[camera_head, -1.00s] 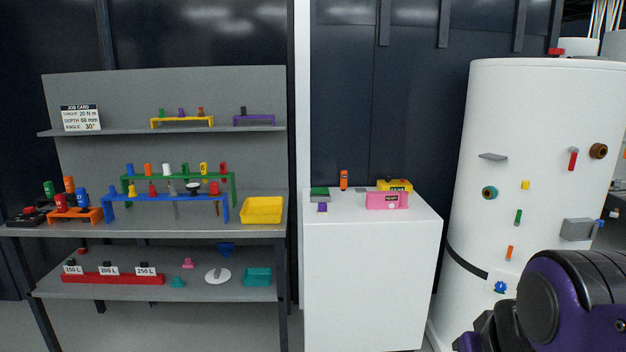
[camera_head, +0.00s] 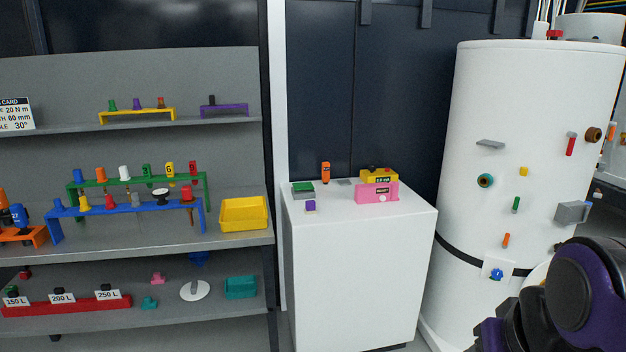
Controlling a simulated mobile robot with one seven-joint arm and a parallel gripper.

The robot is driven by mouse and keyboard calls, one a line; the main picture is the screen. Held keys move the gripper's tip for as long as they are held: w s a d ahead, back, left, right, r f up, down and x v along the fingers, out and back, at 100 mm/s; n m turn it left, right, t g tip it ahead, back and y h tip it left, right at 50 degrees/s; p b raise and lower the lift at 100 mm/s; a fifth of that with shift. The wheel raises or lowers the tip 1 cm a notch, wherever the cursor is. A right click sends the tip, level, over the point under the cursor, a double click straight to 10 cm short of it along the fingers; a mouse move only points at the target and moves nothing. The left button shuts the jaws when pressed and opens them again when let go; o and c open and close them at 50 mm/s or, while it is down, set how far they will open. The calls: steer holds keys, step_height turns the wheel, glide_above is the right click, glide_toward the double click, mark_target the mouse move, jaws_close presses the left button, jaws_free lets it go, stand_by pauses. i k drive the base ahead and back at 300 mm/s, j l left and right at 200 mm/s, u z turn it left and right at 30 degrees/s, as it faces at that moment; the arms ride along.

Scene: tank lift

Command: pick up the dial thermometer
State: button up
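A small round dial with a dark rim and a pale face (camera_head: 160,194) sits on top of the blue rack on the middle shelf; it looks like the dial thermometer, though it is too small to be sure. Whatever lies below its face is hard to make out. My arm, purple and black, shows at the lower right, far from the rack and in front of the white tank. My gripper's fingers do not show.
The blue rack (camera_head: 130,208) holds several coloured pieces, with a green rack (camera_head: 207,190) close behind. A yellow bin (camera_head: 243,214) stands right of them. A white cabinet (camera_head: 350,270) bears a pink box (camera_head: 370,194). The white tank (camera_head: 480,120) stands right.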

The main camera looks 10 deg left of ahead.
mark_target(159, 194)
steer(key=i+j+z, duration=0.1)
steer(key=j, duration=0.3)
steer(key=i+j+z, duration=0.1)
steer(key=j, duration=0.35)
steer(key=i+j, duration=0.1)
steer(key=j, duration=0.3)
steer(key=i+j, duration=0.1)
steer(key=j, duration=0.35)
steer(key=i+j+z, duration=0.1)
steer(key=j, duration=0.7)
steer(key=i, duration=0.05)
